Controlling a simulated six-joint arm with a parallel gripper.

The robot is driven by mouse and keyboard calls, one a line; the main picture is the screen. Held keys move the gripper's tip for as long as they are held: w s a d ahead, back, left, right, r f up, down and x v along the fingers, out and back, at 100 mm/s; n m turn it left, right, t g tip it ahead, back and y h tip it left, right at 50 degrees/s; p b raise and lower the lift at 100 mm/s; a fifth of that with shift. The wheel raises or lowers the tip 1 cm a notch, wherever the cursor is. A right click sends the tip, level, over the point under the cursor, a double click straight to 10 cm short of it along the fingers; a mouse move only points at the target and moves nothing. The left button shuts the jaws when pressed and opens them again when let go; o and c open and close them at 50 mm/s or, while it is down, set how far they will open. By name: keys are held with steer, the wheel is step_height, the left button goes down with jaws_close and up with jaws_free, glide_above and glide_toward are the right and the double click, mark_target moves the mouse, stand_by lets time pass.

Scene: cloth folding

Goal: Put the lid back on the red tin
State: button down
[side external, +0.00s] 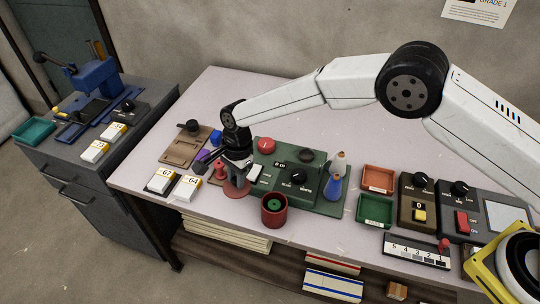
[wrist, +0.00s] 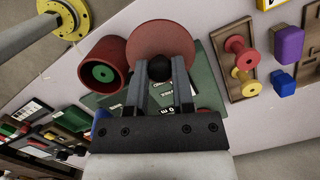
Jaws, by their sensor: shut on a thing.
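The red tin (side external: 273,210) stands open near the front edge of the table, with green showing inside. It also shows in the wrist view (wrist: 101,66), left of my gripper. The lid (wrist: 160,36) is a reddish disc with a black knob (wrist: 160,67). My gripper (wrist: 160,74) is shut on that knob, with a finger on either side. In the side external view my gripper (side external: 237,172) points down, with the lid (side external: 236,188) beneath it, left of the tin and apart from it. How high the lid is above the table is hard to tell.
A green panel (side external: 320,197) with a red button and black knob lies behind the tin. White number blocks (side external: 187,188) stand to the left. A red tray (side external: 378,179) and a green tray (side external: 374,211) lie to the right.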

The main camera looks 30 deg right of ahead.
steer(key=shift+r, duration=0.1)
steer(key=shift+s+d+r, duration=0.3)
steer(key=shift+d, duration=0.1)
steer(key=s+d+r+n, duration=0.1)
steer(key=s+d+r, duration=0.3)
steer(key=s+d, duration=0.2)
steer(key=shift+s, duration=0.2)
steer(key=shift+d, duration=0.1)
steer(key=shift+f, duration=3.1)
steer(key=shift+f, duration=0.2)
stand_by(0.5)
steer(key=shift+c, duration=2)
jaws_free()
